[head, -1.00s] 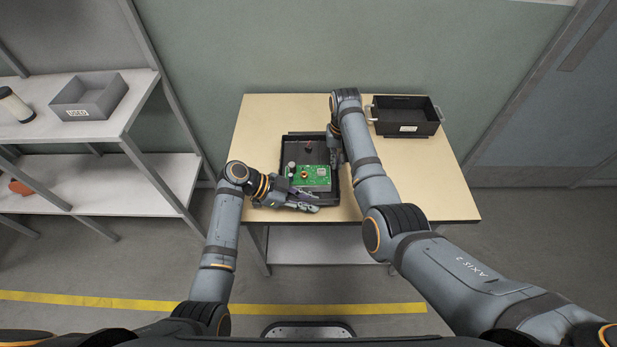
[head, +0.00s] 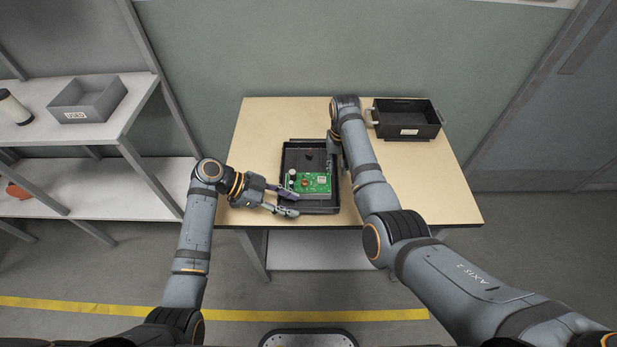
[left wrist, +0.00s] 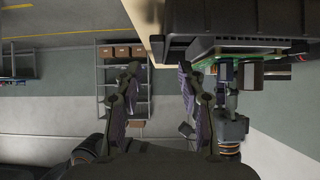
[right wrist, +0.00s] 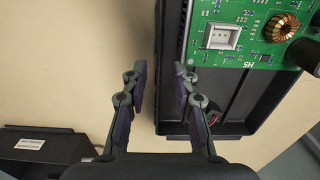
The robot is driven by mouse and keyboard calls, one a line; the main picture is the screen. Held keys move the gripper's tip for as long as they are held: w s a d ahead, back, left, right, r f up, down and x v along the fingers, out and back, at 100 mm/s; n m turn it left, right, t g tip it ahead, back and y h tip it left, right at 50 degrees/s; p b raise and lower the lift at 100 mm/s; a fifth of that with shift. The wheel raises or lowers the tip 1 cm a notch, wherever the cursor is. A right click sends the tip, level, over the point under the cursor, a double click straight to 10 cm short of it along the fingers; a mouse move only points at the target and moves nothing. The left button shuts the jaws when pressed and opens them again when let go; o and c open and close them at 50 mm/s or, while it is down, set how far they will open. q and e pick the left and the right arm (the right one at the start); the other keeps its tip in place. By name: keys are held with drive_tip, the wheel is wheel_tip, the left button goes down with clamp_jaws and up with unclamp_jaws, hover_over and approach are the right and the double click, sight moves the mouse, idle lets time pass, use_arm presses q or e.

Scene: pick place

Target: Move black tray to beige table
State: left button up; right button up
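The black tray (head: 322,204) lies flat on the beige table (head: 262,130), near its front edge. A green circuit board (head: 313,184) lies in it. My left gripper (head: 294,203) is at the tray's front left corner. In the left wrist view its fingers (left wrist: 160,85) are apart with nothing between them, and the tray (left wrist: 225,30) is beside them at upper right. My right gripper (head: 338,150) is at the tray's right side. In the right wrist view its fingers (right wrist: 160,90) are apart near the tray's side wall (right wrist: 170,60); I cannot tell whether they touch it.
A black bin with handles (head: 406,119) stands at the table's back right. A white shelf (head: 40,135) with a grey bin (head: 88,98) stands on the left. The table is clear left of the tray and at front right.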

use_arm(q)
drive_tip(key=v, duration=0.5)
drive_tip(key=shift+a+r, duration=0.1)
drive_tip(key=shift+a, duration=0.15)
use_arm(e)
wheel_tip(320, 180, up, 12)
idle(0.5)
